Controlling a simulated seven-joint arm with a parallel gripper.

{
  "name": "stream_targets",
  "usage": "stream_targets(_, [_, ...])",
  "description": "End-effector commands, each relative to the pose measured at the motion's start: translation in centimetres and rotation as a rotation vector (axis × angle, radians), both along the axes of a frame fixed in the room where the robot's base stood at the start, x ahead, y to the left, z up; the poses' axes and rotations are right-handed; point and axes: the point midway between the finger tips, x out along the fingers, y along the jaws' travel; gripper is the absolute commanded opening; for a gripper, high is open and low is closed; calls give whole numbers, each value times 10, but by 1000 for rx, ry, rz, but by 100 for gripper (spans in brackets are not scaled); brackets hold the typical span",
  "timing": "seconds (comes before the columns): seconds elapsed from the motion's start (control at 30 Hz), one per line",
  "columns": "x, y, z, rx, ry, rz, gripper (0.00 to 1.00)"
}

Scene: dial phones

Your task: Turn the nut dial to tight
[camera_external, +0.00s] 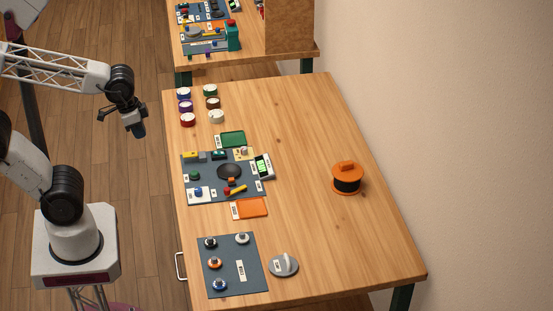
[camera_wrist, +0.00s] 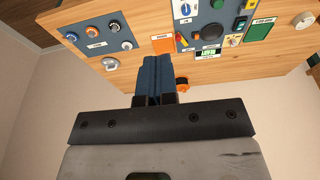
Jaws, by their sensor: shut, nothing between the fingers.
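I cannot tell which dial is the nut dial, since the labels are too small to read. A dark panel (camera_external: 240,280) at the table's near left holds black (camera_external: 210,242), white (camera_external: 242,238), orange (camera_external: 214,263) and blue (camera_external: 219,285) dials. This panel also shows at the upper left of the wrist view (camera_wrist: 98,29). A grey round dial with a raised grip (camera_external: 283,265) sits right of the panel. My gripper (camera_external: 139,129) is shut and empty, in the air left of the table. Its blue fingers also show in the wrist view (camera_wrist: 155,83), touching nothing.
A busier panel (camera_external: 203,168) with buttons and switches lies mid-table, between a green tray (camera_external: 232,138) and an orange tray (camera_external: 250,208). Several coloured round pieces (camera_external: 211,91) stand at the back left. An orange-and-black round object (camera_external: 346,180) stands right. Much of the right side is clear.

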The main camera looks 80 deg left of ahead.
Motion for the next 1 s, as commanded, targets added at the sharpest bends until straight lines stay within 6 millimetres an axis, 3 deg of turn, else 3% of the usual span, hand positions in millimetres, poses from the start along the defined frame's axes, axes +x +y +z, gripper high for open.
stream_targets(0.03, [0,0,0,0,0,0,6])
stream_targets(0.37, [17,3,-11,-1,21,18,54])
stream_targets(0.67, [64,14,-52,-5,76,74,54])
stream_targets(1.0, [118,32,-118,-10,145,147,54])
